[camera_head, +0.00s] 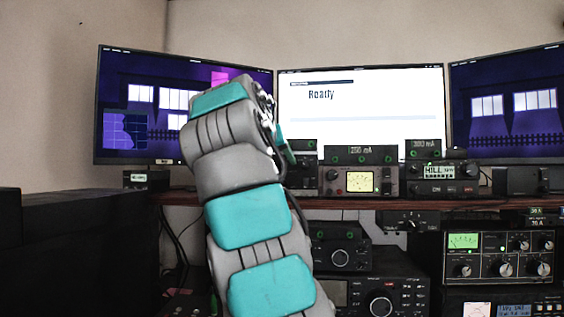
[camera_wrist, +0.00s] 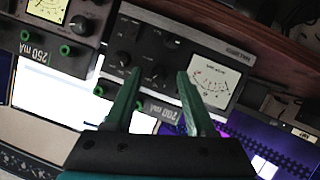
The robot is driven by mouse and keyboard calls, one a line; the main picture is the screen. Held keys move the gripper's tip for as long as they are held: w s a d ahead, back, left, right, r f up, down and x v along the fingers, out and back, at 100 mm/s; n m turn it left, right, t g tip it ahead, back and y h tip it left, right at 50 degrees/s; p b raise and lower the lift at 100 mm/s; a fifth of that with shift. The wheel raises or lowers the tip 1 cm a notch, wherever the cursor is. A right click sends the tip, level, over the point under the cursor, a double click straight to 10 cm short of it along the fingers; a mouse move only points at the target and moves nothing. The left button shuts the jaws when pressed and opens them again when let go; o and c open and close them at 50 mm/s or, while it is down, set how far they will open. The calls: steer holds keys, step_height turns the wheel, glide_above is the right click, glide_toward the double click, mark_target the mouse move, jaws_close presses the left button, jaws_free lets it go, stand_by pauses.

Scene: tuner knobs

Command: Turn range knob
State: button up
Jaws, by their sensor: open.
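In the wrist view, which is tilted nearly upside down, a dark instrument panel (camera_wrist: 150,40) carries a white needle meter (camera_wrist: 212,82) and several small black knobs. One knob (camera_wrist: 158,74) shows between my fingertips, and another (camera_wrist: 123,58) is near the left fingertip. Their labels are too small to read, so I cannot tell which is the range knob. My gripper (camera_wrist: 159,74) has green fingers, spread apart and empty, in front of the panel. I cannot tell whether they touch it. In the head view my arm hides most of this instrument, and one green finger (camera_head: 285,150) shows beside it.
A second meter unit (camera_head: 358,180) stands to the right on the wooden shelf (camera_head: 400,203), with a radio (camera_head: 440,180) beyond it. Monitors (camera_head: 360,100) stand behind. Below the shelf is more radio gear (camera_head: 500,255) with knobs.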

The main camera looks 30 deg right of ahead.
jaws_close()
stand_by(0.4)
